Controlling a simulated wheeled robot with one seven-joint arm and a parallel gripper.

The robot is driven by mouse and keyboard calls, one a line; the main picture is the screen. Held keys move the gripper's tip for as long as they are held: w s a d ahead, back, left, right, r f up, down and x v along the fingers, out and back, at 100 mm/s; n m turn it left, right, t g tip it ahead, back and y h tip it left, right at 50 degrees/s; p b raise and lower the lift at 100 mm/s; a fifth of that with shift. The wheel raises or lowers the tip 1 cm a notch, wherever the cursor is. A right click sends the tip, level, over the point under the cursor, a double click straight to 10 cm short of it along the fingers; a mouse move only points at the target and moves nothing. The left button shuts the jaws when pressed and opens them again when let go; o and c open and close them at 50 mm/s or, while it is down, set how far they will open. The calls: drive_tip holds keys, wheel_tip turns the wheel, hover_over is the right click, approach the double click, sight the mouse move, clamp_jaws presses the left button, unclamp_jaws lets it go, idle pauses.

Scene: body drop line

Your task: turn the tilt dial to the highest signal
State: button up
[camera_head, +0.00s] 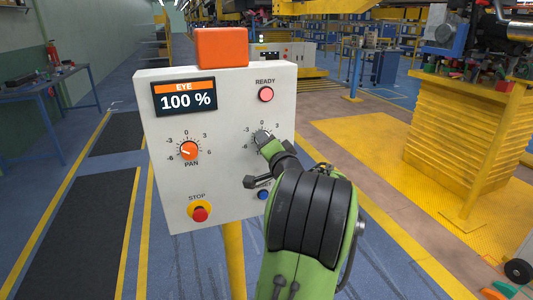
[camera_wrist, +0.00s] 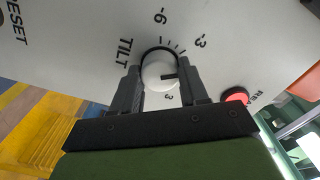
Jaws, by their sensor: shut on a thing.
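The tilt dial (camera_wrist: 154,76) is a round pale knob with a dark pointer line and a dark rim, on the panel beside the word TILT. In the wrist view the pointer line points right, toward one finger; the marks -6, -3 and 3 show around it, and part of the scale is hidden. My gripper (camera_wrist: 160,88) is shut on the dial, one finger on each side. In the head view my gripper (camera_head: 268,146) covers much of the dial's lower right. The signal display (camera_head: 185,98) reads EYE 100 %.
The white control panel (camera_head: 165,195) also carries the orange pan dial (camera_head: 190,151), the red stop button (camera_head: 200,214), the pink-red ready light (camera_head: 266,94) and a blue button (camera_head: 263,195) partly behind my gripper. An orange box (camera_head: 222,48) sits on top. A yellow workbench (camera_head: 465,130) stands at right.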

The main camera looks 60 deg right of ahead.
drive_tip(key=shift+f+n+b, duration=0.1)
drive_tip(key=shift+n+b, duration=0.3)
drive_tip(key=shift+n, duration=0.1)
drive_tip(key=o, duration=1.1)
drive_tip(key=shift+c, duration=0.2)
drive_tip(key=b+v, duration=0.2)
drive_tip(key=v, duration=1.3)
drive_tip(key=shift+s+a, duration=0.25)
drive_tip(key=shift+a, duration=0.1)
